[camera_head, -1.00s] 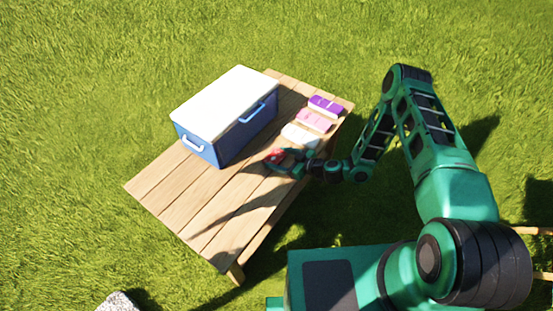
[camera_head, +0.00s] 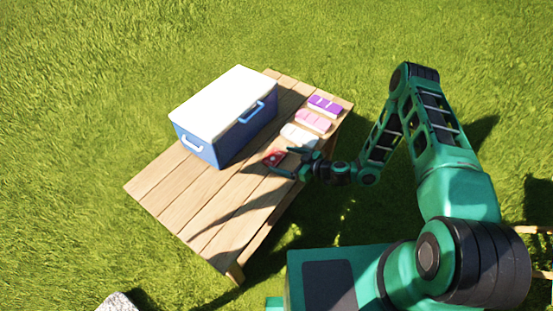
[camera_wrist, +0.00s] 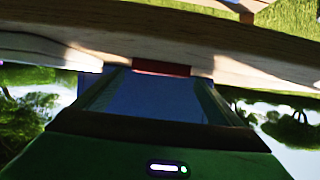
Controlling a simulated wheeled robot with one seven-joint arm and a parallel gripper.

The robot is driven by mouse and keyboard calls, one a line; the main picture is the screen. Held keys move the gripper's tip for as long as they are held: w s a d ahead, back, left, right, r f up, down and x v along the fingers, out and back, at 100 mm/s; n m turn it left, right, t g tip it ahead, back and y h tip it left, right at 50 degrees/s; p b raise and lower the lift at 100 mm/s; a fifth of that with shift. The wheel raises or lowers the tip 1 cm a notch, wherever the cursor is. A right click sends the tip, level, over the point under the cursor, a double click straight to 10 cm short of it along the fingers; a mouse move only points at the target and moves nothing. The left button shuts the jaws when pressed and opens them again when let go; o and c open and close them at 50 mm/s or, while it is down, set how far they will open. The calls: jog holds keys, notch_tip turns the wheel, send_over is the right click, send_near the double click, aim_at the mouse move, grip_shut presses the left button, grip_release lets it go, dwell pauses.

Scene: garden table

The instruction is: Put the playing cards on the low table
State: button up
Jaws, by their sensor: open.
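The red pack of playing cards (camera_head: 273,158) lies on the low wooden table (camera_head: 200,205), between the cooler and the table's right edge. My gripper (camera_head: 284,162) is open just to the right of the cards, its fingers spread and pointing left. The cards look apart from the palm; whether a fingertip touches them I cannot tell. In the wrist view a red strip of the cards (camera_wrist: 162,68) shows past my gripper's dark body, under the pale table planks (camera_wrist: 200,35).
A blue cooler with a white lid (camera_head: 225,115) stands on the table's back left. White (camera_head: 299,135), pink (camera_head: 313,121) and purple (camera_head: 325,105) packs lie in a row behind the cards. The table's front is clear. Grass surrounds it, with a grey stone (camera_head: 118,303) at the bottom.

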jog(key=v, duration=0.9)
jog(key=shift+r, duration=0.1)
jog(key=s+d+r+m+g+h, duration=0.2)
jog(key=s+d+r+g+h, duration=0.3)
jog(key=d+r, duration=0.7)
jog(key=s+d+r+m+g+h, duration=0.25)
jog(key=s+d+r, duration=0.5)
jog(key=r, duration=0.75)
jog(key=s+d+r+m+h, duration=0.1)
jog(key=s+d+r+m, duration=0.1)
jog(key=s+r+m, duration=0.2)
jog(key=s+d+r+m+h, duration=0.1)
jog(key=s+d+r+m, duration=0.2)
jog(key=s+r, duration=0.3)
jog(key=s+d+r+m+g+h, duration=0.1)
jog(key=s+d+r+m, duration=0.2)
jog(key=s, duration=0.7)
notch_tip(320, 180, up, 2)
jog(key=shift+r+m, duration=0.1)
jog(key=shift+m, duration=1.05)
